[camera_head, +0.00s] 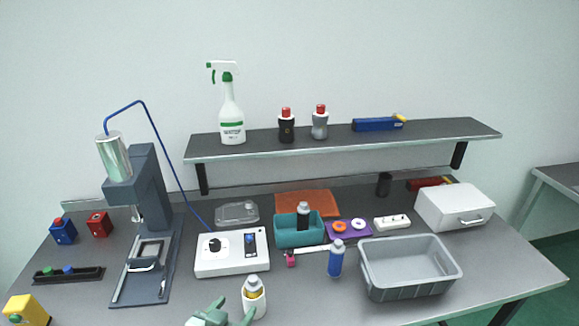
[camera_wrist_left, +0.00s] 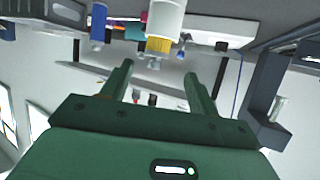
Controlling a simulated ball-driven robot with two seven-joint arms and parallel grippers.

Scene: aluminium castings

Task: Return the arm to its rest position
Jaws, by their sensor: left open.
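My left gripper (camera_head: 235,310) is at the bottom edge of the head view, low over the front of the bench. In the left wrist view its two green fingers (camera_wrist_left: 158,78) stand apart with nothing between their tips. A white cylinder (camera_head: 255,304) with a yellow-banded, grey-topped bottle (camera_head: 253,288) in it stands close beside the fingers. The white cylinder also shows beyond the fingertips in the wrist view (camera_wrist_left: 165,16). Whether a finger touches it I cannot tell. Most of my left arm is out of the head view. My right gripper is not in view.
Left stands a grey press (camera_head: 150,190); a white control box (camera_head: 232,255) is behind the gripper. A blue bottle (camera_head: 336,260) and grey bin (camera_head: 410,285) stand to the right. A raised shelf (camera_head: 370,142) runs along the back.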

